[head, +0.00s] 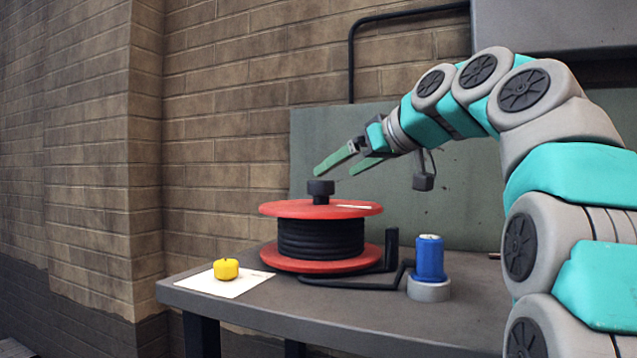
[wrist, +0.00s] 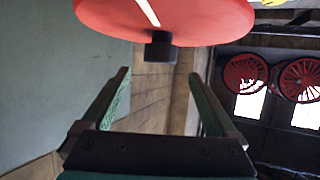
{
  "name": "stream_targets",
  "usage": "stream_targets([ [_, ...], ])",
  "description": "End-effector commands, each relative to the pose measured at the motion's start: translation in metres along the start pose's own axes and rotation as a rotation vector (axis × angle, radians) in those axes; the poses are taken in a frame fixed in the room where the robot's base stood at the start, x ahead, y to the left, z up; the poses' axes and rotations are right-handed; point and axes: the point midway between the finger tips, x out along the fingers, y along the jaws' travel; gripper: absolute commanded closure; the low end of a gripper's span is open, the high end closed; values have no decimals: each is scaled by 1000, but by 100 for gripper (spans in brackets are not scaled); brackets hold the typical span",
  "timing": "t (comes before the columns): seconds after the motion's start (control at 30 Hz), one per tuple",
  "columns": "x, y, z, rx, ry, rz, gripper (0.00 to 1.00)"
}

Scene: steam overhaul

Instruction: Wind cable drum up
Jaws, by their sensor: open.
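The cable drum (head: 272,208) has red flanges with black cable wound between them and stands on the grey table. A black knob (head: 320,188) sits on top of the drum, and a pale stripe marks the upper flange. In the wrist view the red flange (wrist: 190,18) fills the top, with the knob (wrist: 161,48) below it. My gripper (head: 343,163) is open and empty, its green fingers just above and to the right of the knob, apart from it. The two fingers also show in the wrist view (wrist: 161,85). A loose black cable (head: 350,284) runs from the drum along the table.
A yellow knob-like object (head: 226,268) lies on a white card (head: 245,285) at the table's left. A blue cylinder (head: 430,258) stands on a grey ring (head: 429,289) right of the drum. A brick wall and a green panel (head: 450,190) stand behind the table (head: 330,318).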

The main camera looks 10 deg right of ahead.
Motion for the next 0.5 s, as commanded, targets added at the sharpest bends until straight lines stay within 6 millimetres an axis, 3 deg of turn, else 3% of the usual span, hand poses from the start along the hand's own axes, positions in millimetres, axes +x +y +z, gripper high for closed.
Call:
stream_targets([
  [0.5, 68, 1, 1, 2, -3, 0, 6],
])
